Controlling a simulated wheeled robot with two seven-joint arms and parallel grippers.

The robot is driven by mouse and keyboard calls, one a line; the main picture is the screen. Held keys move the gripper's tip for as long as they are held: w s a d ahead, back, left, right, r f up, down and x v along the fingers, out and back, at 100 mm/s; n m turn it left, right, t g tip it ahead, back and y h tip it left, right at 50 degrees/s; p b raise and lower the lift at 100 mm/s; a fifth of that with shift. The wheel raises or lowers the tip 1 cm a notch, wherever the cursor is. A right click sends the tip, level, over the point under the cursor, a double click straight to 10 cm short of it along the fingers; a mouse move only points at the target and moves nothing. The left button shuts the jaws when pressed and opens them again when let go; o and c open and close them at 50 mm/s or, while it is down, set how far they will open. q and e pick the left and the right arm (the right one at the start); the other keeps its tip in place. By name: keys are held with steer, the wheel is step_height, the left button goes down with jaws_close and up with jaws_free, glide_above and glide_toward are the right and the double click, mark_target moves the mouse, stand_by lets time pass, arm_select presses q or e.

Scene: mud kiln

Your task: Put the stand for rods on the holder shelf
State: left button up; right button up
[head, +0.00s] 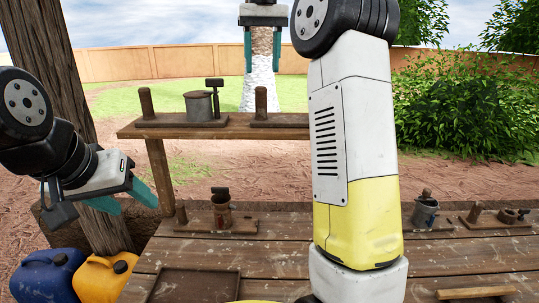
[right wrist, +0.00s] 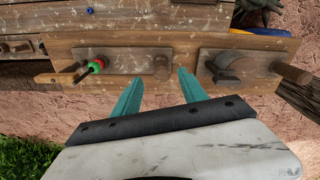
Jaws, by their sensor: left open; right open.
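The raised wooden shelf (head: 225,132) stands at the back of the table; it also shows in the right wrist view (right wrist: 240,41). In that view a board with a peg (right wrist: 162,66) and red, green and blue rod-like parts (right wrist: 96,65) sits on it; this looks like the stand for rods, though I cannot be sure. In the head view the board shows by its peg (head: 261,103), its right part hidden by my arm. My right gripper (head: 262,70) is open and empty above and beyond the shelf. My left gripper (head: 134,205) is open and empty at the left.
A grey pot (head: 199,106) stands on another shelf board. The table (head: 210,258) carries a board with a cup (head: 221,211) at left and boards with a bluish cup (head: 424,214) and pegs at right. Blue (head: 48,278) and yellow (head: 103,277) cans stand lower left. The table's middle is mostly bare.

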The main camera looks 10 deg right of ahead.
steer(key=s+f+t+y, duration=0.1)
steer(key=s+f+t, duration=0.1)
steer(key=s+f, duration=0.7)
steer(key=s+f+t+y, duration=0.1)
steer(key=s+f+t, duration=0.2)
steer(key=s+f, duration=0.7)
steer(key=s, duration=0.5)
steer(key=shift+s+a+f+n+t, duration=0.2)
steer(key=shift+a+f+n+t, duration=0.1)
steer(key=shift+a, duration=0.05)
